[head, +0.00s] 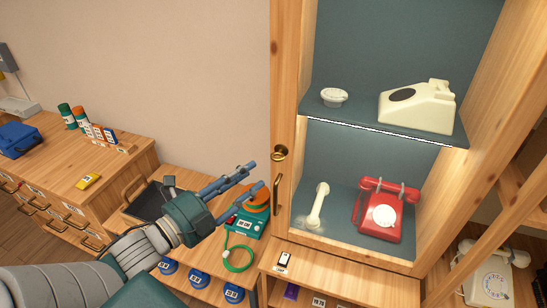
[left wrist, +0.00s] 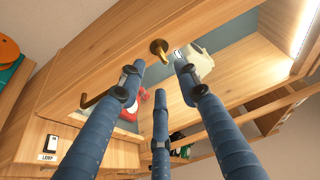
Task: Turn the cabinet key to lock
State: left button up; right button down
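A brass key fitting (head: 280,153) sits on the wooden front edge of the cabinet (head: 284,60), above a bent brass handle (head: 277,195). In the left wrist view the brass fitting (left wrist: 158,48) shows ahead of my fingers, and the handle (left wrist: 98,97) lies to its left. I cannot tell which way the key is turned. My left gripper (head: 250,175) is open and empty, its fingers spread, left of and a little below the brass fitting. In the left wrist view the spread fingers (left wrist: 160,80) appear apart from it. My right gripper is not in view.
The cabinet holds a cream phone (head: 418,108) on its shelf (head: 370,125) and a red phone (head: 386,208) below, beside a white handset (head: 318,204). A small labelled switch (head: 284,262) sits below. A teal device with an orange top (head: 252,215) stands near my left gripper.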

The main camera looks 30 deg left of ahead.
aim_at(273, 160)
pick_arm(q)
jog(key=w+p, duration=0.1)
jog(key=w, duration=0.2)
jog(key=w+d+p, duration=0.1)
jog(key=w, duration=0.3)
jog(key=shift+w+d+r, duration=0.1)
jog(key=shift+d+r, duration=0.05)
jog(key=shift+d, duration=0.05)
jog(key=shift+w+d+f+p, duration=0.1)
jog(key=shift+w+p, duration=0.1)
jog(key=shift+w, duration=0.2)
jog(key=shift+w+f+p, duration=0.1)
jog(key=shift+w+p, duration=0.05)
jog(key=shift+w, duration=0.2)
grip_shut()
